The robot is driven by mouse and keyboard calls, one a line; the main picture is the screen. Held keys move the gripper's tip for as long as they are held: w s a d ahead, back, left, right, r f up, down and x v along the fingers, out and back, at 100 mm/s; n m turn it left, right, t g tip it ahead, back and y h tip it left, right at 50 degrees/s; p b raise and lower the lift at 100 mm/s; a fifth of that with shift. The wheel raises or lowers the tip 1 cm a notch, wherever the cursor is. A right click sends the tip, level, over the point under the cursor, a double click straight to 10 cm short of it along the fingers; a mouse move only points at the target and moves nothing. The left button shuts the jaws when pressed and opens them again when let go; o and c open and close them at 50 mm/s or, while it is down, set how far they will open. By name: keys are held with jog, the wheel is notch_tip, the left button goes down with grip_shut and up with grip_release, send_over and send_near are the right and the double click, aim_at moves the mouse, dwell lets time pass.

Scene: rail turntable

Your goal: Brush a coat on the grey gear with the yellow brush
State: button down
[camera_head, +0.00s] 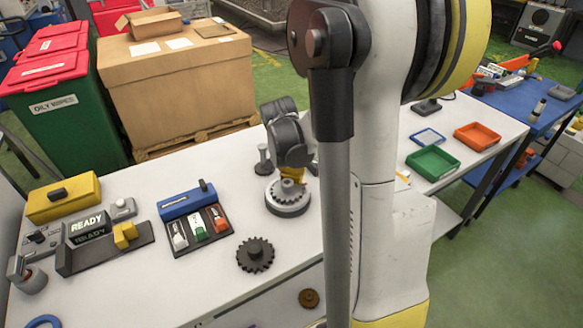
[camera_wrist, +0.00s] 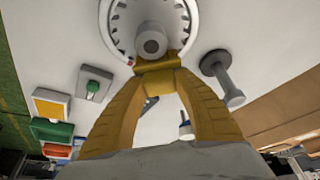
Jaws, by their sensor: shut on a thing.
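The grey gear (camera_head: 288,188) lies on a round light turntable (camera_head: 290,208) in the middle of the white table. In the wrist view the gear (camera_wrist: 152,14) is at the top, with its round hub towards me. My gripper (camera_head: 292,174) points down just above the gear. In the wrist view my gripper's yellow fingers (camera_wrist: 158,72) converge on a small yellow piece (camera_wrist: 157,64), apparently the yellow brush, close beside the hub. Its bristles are hidden, and I cannot tell whether it touches the gear.
A rack (camera_head: 187,204) with white, green and red items stands left, beside a READY panel (camera_head: 87,225). A grey post (camera_head: 263,160) stands behind the turntable. Green (camera_head: 433,162) and orange (camera_head: 477,136) trays are right.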

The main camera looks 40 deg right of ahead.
jog(key=shift+w+d, duration=0.15)
jog(key=shift+d, duration=0.1)
jog(key=shift+a, duration=0.1)
dwell(0.3)
jog(key=shift+s+a, duration=0.25)
jog(key=shift+a, duration=0.05)
jog(key=shift+w+d, duration=0.1)
jog(key=shift+d, duration=0.15)
jog(key=shift+w+d, duration=0.15)
dwell(0.3)
dwell(1.8)
jog(key=shift+s+a, duration=0.25)
jog(key=shift+a, duration=0.1)
jog(key=shift+w+d+b, duration=0.1)
jog(key=shift+d+b, duration=0.1)
jog(key=shift+b, duration=0.1)
